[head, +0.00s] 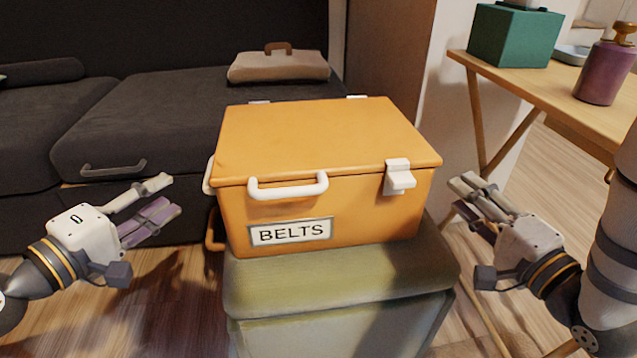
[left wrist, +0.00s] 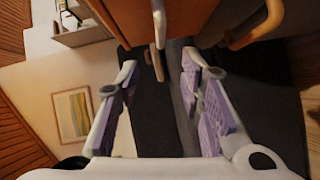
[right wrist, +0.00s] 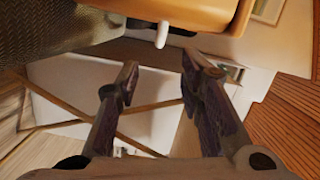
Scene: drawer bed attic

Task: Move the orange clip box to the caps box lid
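The orange clip box (head: 320,135), labelled BELTS, sits shut on an olive-topped box or seat (head: 340,285). It has a white front handle (head: 288,187), a white clip (head: 399,178) and an orange side handle (head: 212,232). My left gripper (head: 165,195) is open and empty, left of the box and apart from it. My right gripper (head: 465,194) is open and empty, just right of the box with a small gap. The orange box also shows at the top of the left wrist view (left wrist: 180,15) and right wrist view (right wrist: 190,12). I cannot identify a caps box lid.
A dark drawer bed (head: 100,130) stands behind and left, with a brown handled case (head: 278,67) on it. At right, a wooden table (head: 545,85) holds a green box (head: 513,37) and a purple bottle (head: 603,72). Bare wooden floor (head: 165,300) lies at front left.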

